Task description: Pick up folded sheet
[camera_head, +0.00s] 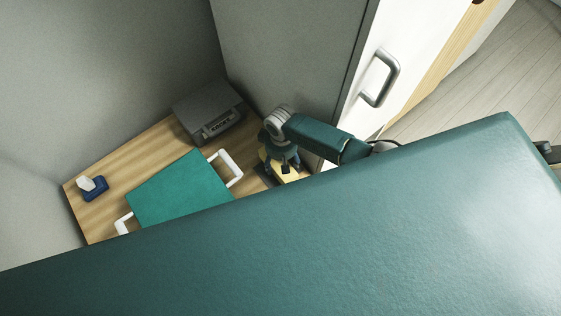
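A yellow flat item (287,178), perhaps the folded sheet, lies at the right end of the wooden surface. It is partly hidden by my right gripper and cut off below by the large teal foreground shape. My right gripper (284,168) points down right over it, its dark fingers at or just above the yellow item. I cannot tell whether the fingers touch it or are closed on it. My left gripper is not in view.
A teal tray (180,190) with white handles lies left of my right gripper. A grey box-like device (208,110) stands behind, and a small blue item with a white top (93,187) at far left. Grey walls enclose the surface. A white door with a handle (381,78) is right.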

